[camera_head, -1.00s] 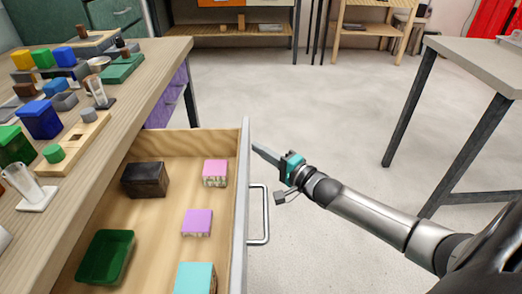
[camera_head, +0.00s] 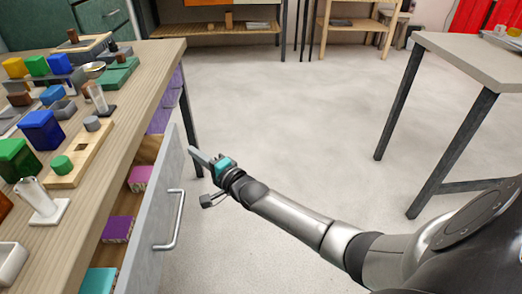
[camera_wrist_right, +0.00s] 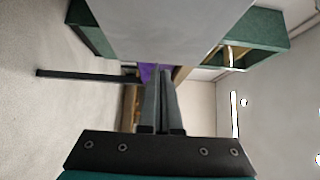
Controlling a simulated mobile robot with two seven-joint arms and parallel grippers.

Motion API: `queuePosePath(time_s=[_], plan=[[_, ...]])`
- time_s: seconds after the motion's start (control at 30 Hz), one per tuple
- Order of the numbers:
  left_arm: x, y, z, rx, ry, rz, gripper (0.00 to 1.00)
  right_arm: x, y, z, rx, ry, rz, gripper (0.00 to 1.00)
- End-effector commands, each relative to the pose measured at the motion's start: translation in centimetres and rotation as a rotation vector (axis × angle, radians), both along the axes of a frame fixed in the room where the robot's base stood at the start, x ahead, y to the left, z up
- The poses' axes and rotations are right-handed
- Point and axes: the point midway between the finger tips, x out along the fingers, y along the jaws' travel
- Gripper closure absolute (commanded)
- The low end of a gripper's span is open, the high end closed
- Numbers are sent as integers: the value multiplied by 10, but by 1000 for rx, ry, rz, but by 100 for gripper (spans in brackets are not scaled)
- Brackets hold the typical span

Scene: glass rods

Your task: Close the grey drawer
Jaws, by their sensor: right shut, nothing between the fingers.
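The grey drawer (camera_head: 153,215) under the wooden worktop is partly open, with only a narrow strip of its inside showing. Its bar handle (camera_head: 180,220) is on the front face. Pink, purple and turquoise blocks show inside; the rest of the inside is hidden under the worktop. My right gripper (camera_head: 192,153) is shut and empty, with its fingertips by the far end of the drawer front; I cannot tell whether they touch it. In the right wrist view, the shut fingers (camera_wrist_right: 163,74) point toward the pale grey panel (camera_wrist_right: 160,30). My left gripper is not in view.
The worktop (camera_head: 140,75) holds several coloured blocks, glass holders and wooden trays. A purple drawer (camera_head: 165,103) sits farther along under it. Another table (camera_head: 480,62) stands at the right. The floor between is clear.

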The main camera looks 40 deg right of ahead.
Motion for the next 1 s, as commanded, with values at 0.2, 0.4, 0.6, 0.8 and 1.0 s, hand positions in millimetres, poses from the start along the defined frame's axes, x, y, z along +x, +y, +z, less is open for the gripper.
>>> queuePosePath(time_s=[0.2, 0.4, 0.6, 0.8, 1.0], plan=[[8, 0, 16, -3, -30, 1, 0, 30, 50, -1, 6, -1, 1, 100], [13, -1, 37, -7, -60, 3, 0, 50, 81, -2, 4, 0, 0, 100], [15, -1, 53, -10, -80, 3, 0, 60, 99, -1, 2, 0, 1, 100], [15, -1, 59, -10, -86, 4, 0, 64, 106, 0, 0, 1, 2, 100], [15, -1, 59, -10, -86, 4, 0, 65, 108, 2, 1, -1, 5, 100]])
